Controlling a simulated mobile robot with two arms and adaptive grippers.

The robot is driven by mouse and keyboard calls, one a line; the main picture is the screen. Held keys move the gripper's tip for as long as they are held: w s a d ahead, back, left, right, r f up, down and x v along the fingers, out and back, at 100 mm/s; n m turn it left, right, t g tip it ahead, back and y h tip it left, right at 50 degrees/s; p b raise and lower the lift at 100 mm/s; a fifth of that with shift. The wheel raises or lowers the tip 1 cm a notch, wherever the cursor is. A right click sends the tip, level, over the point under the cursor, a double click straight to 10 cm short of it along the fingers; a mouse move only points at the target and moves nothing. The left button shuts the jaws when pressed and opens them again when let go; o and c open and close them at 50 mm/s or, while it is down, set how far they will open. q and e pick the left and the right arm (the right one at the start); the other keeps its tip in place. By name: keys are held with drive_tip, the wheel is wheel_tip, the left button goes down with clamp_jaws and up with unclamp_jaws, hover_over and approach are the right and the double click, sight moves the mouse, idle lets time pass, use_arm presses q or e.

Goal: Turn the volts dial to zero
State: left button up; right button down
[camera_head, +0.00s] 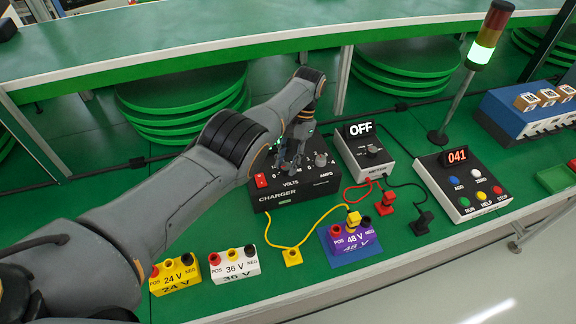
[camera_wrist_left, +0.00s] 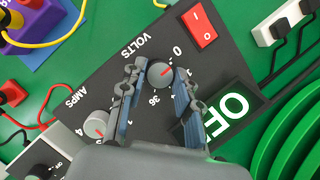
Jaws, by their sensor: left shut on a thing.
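The volts dial (camera_wrist_left: 160,73) is a grey round knob on the black charger (camera_head: 290,190), beside the VOLTS label. In the left wrist view its red pointer mark appears turned toward the printed 0. My left gripper (camera_head: 293,166) is over the charger. In the left wrist view its two fingers (camera_wrist_left: 158,72) are on either side of the volts dial, shut on it. The arm and gripper hide much of the dial in the head view. My right gripper is not in view.
The amps dial (camera_head: 320,159) is beside the gripper, and a red switch (camera_head: 261,180) sits on the charger's left. A meter box (camera_head: 368,165) reading OFF stands right. The charger's green display (camera_wrist_left: 232,113) is partly hidden. Yellow (camera_head: 175,276), white (camera_head: 234,266) and purple (camera_head: 352,237) battery blocks stand in front.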

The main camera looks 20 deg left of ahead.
use_arm(q)
drive_tip(key=shift+f+n+h+b, duration=0.1)
drive_tip(key=shift+n+h+b, duration=0.25)
drive_tip(key=shift+n, duration=0.45)
drive_tip(key=shift+s, duration=0.1)
drive_tip(key=o, duration=1.1)
drive_tip(key=shift+o, duration=0.2)
